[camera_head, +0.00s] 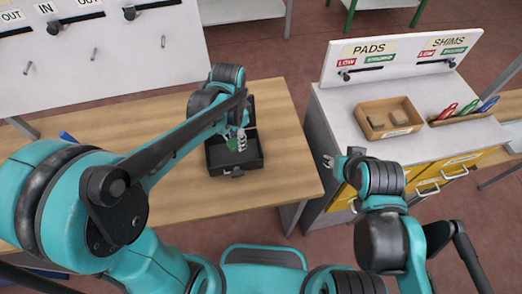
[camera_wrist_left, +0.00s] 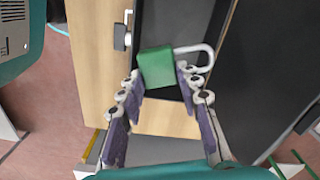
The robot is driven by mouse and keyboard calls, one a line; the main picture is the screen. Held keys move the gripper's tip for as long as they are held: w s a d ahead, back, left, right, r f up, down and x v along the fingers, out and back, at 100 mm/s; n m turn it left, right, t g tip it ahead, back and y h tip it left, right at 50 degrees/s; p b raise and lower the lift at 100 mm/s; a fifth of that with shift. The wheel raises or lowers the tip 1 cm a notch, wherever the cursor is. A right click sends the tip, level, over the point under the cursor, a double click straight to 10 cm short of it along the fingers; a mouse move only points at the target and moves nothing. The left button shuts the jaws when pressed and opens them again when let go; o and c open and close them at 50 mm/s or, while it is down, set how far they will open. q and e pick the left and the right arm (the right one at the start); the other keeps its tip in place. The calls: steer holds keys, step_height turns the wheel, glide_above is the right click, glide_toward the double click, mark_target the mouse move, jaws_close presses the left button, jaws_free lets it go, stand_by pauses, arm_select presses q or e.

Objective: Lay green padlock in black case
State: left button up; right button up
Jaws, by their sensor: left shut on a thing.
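The green padlock (camera_head: 232,144) is held by my left gripper (camera_head: 240,140) over the open black case (camera_head: 218,166) on the wooden table. In the left wrist view the green padlock (camera_wrist_left: 156,68) sits between the fingertips of my left gripper (camera_wrist_left: 160,82), its silver shackle pointing right. The black case (camera_wrist_left: 222,40) lies behind it there, with a latch on its left edge. I cannot tell whether the padlock touches the case floor. My left arm hides part of the case and lid. My right gripper (camera_head: 342,160) is empty, its fingers apart, near the white cabinet's left side.
The wooden table (camera_head: 285,170) has bare room right of the case. A white cabinet (camera_head: 330,110) stands to the right, with a cardboard box (camera_head: 367,122) and a tray of coloured shims (camera_head: 462,113). A white peg board (camera_head: 110,65) stands behind the table.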

mark_target(240, 159)
arm_select(q)
step_height(240, 159, down, 9)
steer(key=b, duration=0.3)
steer(key=shift+f, duration=0.2)
steer(key=shift+w+f, duration=0.1)
steer(key=shift+f, duration=0.15)
steer(key=shift+f, duration=0.15)
steer(key=o, duration=0.9)
steer(key=shift+o, duration=0.2)
